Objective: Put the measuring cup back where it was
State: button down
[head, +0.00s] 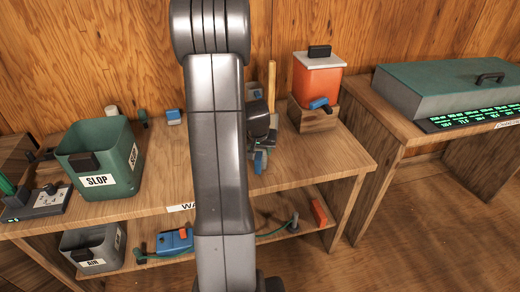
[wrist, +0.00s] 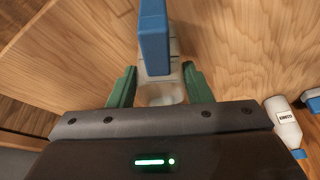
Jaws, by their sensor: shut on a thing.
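The measuring cup (wrist: 160,93) is a pale, translucent cup with a long blue handle (wrist: 153,40) in the wrist view. My gripper (wrist: 160,88) has its two green fingers closed on either side of the cup, which sits between them. The handle points away from the gripper, over a wooden surface. In the head view my arm hides much of the middle of the bench. A small blue part (head: 259,162) shows just right of the arm, but I cannot tell whether it is the cup's handle.
The wooden bench (head: 330,165) carries a green SLOP bin (head: 125,168) at left and an orange container (head: 317,80) in a wooden stand at back right. A white bottle (wrist: 284,122) lies right of my gripper. Below are a grey AIR bin (head: 92,243) and a blue device (head: 175,241).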

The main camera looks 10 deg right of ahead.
jog(key=c, duration=0.7)
grip_release()
jog(key=shift+r+p, duration=0.25)
jog(key=shift+p, duration=0.05)
jog(key=v, duration=1.1)
jog(key=shift+s+a+r, duration=0.1)
jog(key=shift+s+r, duration=0.1)
jog(key=shift+r, duration=0.1)
